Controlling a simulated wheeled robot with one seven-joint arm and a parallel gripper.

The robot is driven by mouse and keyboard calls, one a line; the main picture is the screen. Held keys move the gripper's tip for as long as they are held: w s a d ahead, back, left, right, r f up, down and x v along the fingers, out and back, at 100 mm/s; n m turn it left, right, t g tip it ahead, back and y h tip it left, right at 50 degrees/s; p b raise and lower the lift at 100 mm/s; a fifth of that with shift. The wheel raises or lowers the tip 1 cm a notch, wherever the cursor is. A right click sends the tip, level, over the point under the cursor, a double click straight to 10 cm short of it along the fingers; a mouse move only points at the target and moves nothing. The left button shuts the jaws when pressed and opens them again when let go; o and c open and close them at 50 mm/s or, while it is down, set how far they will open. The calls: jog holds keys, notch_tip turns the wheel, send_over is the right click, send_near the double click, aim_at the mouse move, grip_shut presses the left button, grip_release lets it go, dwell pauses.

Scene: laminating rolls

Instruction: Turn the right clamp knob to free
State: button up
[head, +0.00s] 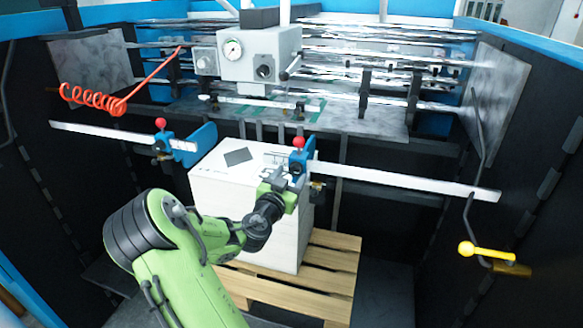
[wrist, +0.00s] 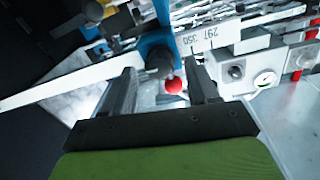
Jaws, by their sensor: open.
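The right clamp (head: 298,162) is a blue block on a pale rail, topped by a red ball knob (head: 299,142). In the wrist view the blue clamp (wrist: 156,42) carries a dark round part (wrist: 158,64), and the red knob (wrist: 174,87) shows between my fingers. My gripper (head: 291,179) is at the near side of this clamp; its fingers (wrist: 163,72) are open, one each side of the red knob in the picture. I cannot tell whether they touch anything. The left clamp (head: 184,146) has its own red knob (head: 160,122).
A white stack (head: 235,206) stands on a wooden pallet (head: 318,270) below. The ruler rail (head: 410,179) runs right. A grey gauge box (head: 262,55) and rollers are behind. A yellow handle (head: 487,250) is at right; a red coiled hose (head: 90,96) hangs left.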

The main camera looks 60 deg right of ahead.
jog(key=shift+w+d, duration=0.1)
jog(key=shift+d, duration=0.8)
jog(key=c, duration=1)
jog(key=shift+c, duration=0.2)
